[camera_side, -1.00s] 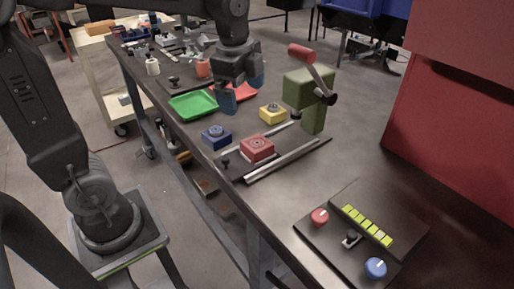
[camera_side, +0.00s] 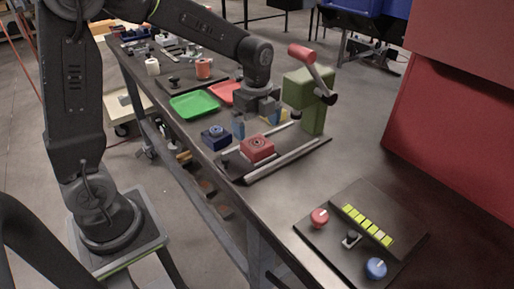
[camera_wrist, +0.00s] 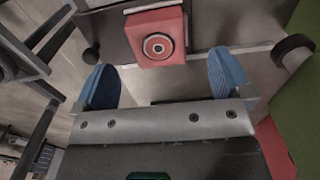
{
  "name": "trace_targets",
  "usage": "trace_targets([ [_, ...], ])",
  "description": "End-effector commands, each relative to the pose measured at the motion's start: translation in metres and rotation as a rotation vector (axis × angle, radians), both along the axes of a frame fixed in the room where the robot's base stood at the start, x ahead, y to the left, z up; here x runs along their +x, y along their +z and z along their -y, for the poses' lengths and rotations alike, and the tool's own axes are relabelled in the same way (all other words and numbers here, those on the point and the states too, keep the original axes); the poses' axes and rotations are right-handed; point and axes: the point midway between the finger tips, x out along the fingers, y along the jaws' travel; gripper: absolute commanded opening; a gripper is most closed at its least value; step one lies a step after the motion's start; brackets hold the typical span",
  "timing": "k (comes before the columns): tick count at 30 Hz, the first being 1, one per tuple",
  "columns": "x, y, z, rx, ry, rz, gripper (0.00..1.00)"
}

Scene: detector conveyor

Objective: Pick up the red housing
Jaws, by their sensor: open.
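The red housing (camera_side: 257,149) is a square block with a round ringed centre on top. It sits between two rails on the dark conveyor plate (camera_side: 236,170). In the wrist view the red housing (camera_wrist: 157,37) is at the top, beyond the fingertips. My gripper (camera_side: 254,124) is open, with blue fingers, above the bench and just behind the housing in the side view. In the wrist view my gripper (camera_wrist: 165,80) has its two fingers wide apart with nothing between them. It does not touch the housing.
A blue housing (camera_side: 216,137) stands left of the conveyor. A yellow housing (camera_side: 285,117) is partly hidden behind my gripper. A green press (camera_side: 314,112) with a red-handled lever (camera_side: 305,57) stands right. Green (camera_side: 194,104) and red (camera_side: 221,92) trays lie behind. A button panel (camera_side: 346,250) is at front.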

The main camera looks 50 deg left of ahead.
Motion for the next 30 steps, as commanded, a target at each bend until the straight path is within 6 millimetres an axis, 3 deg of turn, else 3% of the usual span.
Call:
trace_targets([
  [9, -0.003, -0.043, 0.005, 0.0, 0.0, -0.004, 0.98],
  [19, -0.003, -0.05, 0.005, 0.0, 0.0, -0.001, 0.98],
  [30, -0.003, -0.05, 0.005, 0.0, 0.0, -0.001, 0.62],
])
